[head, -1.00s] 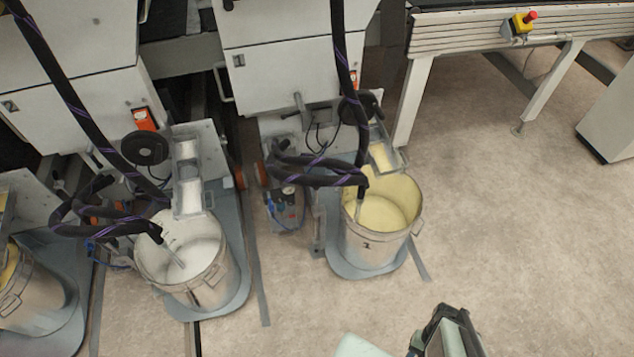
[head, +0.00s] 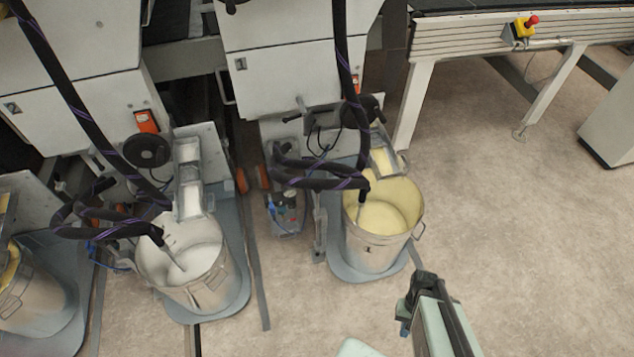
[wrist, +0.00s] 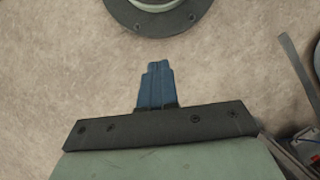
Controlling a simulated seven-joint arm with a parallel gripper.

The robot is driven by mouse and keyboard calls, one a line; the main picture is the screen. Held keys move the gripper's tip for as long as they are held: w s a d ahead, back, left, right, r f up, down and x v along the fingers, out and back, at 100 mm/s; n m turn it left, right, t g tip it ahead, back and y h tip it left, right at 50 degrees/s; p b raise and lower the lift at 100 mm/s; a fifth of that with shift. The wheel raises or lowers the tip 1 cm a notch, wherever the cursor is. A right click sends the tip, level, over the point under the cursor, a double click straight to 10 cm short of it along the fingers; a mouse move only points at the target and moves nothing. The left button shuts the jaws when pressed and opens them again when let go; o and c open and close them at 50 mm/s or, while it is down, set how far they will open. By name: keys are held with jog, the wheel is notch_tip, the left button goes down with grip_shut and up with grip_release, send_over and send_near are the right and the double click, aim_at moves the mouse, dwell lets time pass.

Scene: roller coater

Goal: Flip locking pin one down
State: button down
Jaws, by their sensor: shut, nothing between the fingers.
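My gripper (head: 404,329) is at the lower right of the head view, over bare floor below the right bucket and apart from it. In the wrist view its blue fingers (wrist: 157,72) are together, with nothing between them. I cannot make out locking pin one in either view. Two machine cabinets stand at the back, a left one (head: 75,95) and a right one (head: 290,75). Black hoses partly hide their lower fronts.
A bucket of yellow liquid (head: 372,248) and a bucket of white liquid (head: 205,292) stand on grey bases. Another bucket (head: 35,290) is at the left edge. A conveyor (head: 455,40) with a red emergency button (head: 532,20) is at upper right.

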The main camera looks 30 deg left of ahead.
jog(key=w+a+r+n+t, duration=0.2)
jog(key=w+a+r, duration=0.2)
jog(key=w+a, duration=0.55)
notch_tip(320, 180, up, 25)
jog(key=n+t+y, duration=0.2)
jog(key=n+t, duration=0.2)
jog(key=n, duration=0.7)
send_over(317, 187)
jog(key=n, duration=1.1)
jog(key=shift+s+d+f+g+h, duration=0.1)
jog(key=shift+s+f+g+h, duration=0.1)
jog(key=shift+s+g+h, duration=0.15)
jog(key=f, duration=1.4)
jog(key=shift+w, duration=0.25)
